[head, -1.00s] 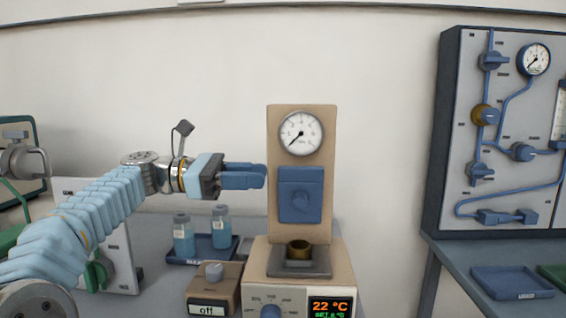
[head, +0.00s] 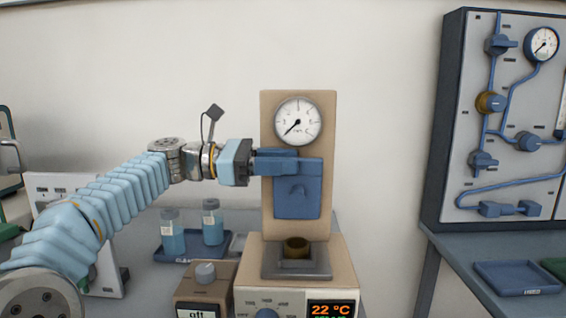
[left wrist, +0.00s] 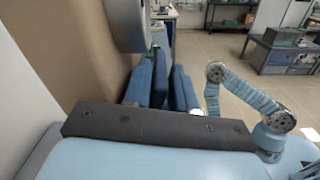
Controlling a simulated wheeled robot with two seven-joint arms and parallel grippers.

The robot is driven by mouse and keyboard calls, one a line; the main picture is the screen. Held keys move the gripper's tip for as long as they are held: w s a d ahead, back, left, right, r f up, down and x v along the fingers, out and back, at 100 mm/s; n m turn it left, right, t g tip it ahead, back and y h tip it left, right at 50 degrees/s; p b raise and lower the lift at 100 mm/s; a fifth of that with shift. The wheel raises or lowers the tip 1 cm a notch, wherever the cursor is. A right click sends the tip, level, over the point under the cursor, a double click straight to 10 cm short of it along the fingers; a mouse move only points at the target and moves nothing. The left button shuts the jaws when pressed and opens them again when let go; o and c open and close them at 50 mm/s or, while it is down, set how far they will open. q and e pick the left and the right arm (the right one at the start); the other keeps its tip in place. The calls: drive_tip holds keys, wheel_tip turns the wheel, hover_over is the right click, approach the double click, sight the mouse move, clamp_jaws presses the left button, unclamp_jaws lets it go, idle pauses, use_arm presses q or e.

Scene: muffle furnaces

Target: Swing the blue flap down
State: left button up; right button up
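The blue flap (head: 298,200) hangs on the front of a beige upright panel (head: 267,225), below a round gauge. A small raised shape shows on its face. My left gripper (head: 284,163) comes in from the left, with its blue fingers level over the flap's upper left part. In the left wrist view, the fingers (left wrist: 162,88) look apart, with a gap between blue slabs. One of these slabs may be the flap's edge. I cannot tell whether the fingers touch it. My right gripper is not in view.
The gauge (head: 298,121) is close above the fingers. A blue tray (head: 166,254) with two bottles and a knob box (head: 206,285) are to the left. A valve panel (head: 470,110) stands at right.

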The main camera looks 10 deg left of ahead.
use_arm(q)
drive_tip(key=shift+d, duration=0.15)
clamp_jaws()
